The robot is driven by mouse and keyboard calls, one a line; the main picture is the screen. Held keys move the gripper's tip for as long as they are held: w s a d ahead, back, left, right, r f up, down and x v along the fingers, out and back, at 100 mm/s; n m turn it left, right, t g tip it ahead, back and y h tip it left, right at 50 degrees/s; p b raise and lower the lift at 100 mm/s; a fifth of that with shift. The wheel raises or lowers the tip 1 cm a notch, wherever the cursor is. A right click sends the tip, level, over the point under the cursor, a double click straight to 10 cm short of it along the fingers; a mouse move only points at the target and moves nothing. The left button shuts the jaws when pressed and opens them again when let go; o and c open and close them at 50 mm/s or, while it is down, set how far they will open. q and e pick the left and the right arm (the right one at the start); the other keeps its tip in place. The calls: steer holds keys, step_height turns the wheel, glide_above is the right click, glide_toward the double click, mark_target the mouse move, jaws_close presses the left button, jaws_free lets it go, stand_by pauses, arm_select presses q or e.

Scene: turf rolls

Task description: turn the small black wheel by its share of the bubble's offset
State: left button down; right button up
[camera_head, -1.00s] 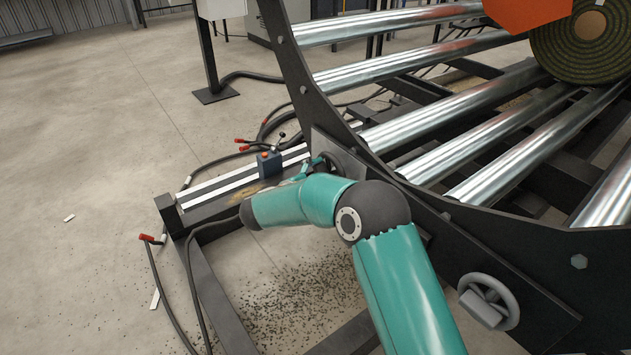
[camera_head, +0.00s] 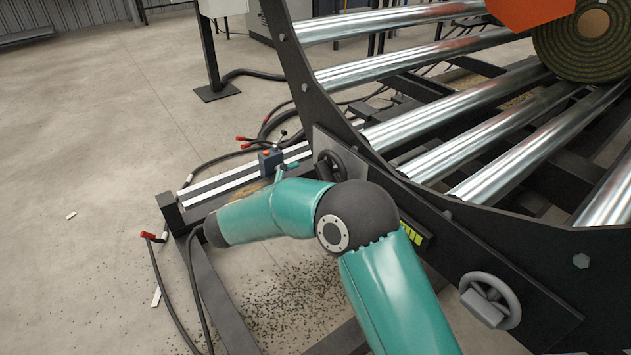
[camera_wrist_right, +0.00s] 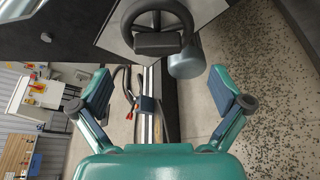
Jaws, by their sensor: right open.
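The small black wheel (camera_head: 333,166) sits on a grey plate on the dark side frame. In the right wrist view the wheel (camera_wrist_right: 157,16) is at the top, with a block-like hub, beyond the fingertips. My right gripper (camera_wrist_right: 160,86) is open and empty, its teal fingers wide apart and clear of the rim. In the head view the gripper is mostly hidden behind my teal arm. A yellow-green strip (camera_head: 411,236), perhaps the level vial, shows beside my arm on the frame; its bubble cannot be made out. My left gripper is out of view.
A larger grey handwheel (camera_head: 490,300) is on the frame at lower right. Steel rollers (camera_head: 470,100) and a turf roll (camera_head: 585,40) lie behind. A small blue box (camera_head: 270,160) stands on the striped rail. Cables and dark crumbs lie on the floor.

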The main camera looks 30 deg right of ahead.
steer(key=shift+v, duration=1.8)
steer(key=s+a+f+g+y, duration=0.1)
steer(key=s+f+g+y, duration=0.2)
steer(key=f, duration=0.4)
steer(key=s+f+g+y+p, duration=0.1)
steer(key=s+f+y, duration=0.1)
steer(key=s+f, duration=0.5)
steer(key=s+a+f+g+y, duration=0.1)
steer(key=s+f+g+y, duration=0.15)
steer(key=f, duration=0.55)
steer(key=s+a+f+m+y+p, duration=0.1)
steer(key=s+a+f+m+y, duration=0.4)
steer(key=s, duration=0.3)
steer(key=s+a+f+m+y+p, duration=0.1)
steer(key=s+a+f+m+y, duration=0.2)
steer(key=s+a+m+y, duration=0.45)
steer(key=d+r+m+h+p, duration=0.1)
steer(key=d+r+p, duration=0.1)
steer(key=r+p, duration=1.7)
steer(key=s+d+r+m+h+p, duration=0.1)
steer(key=d+r+p, duration=0.1)
steer(key=r+p, duration=1.7)
steer(key=shift+s+t+p, duration=0.25)
steer(key=shift+t+p, duration=0.1)
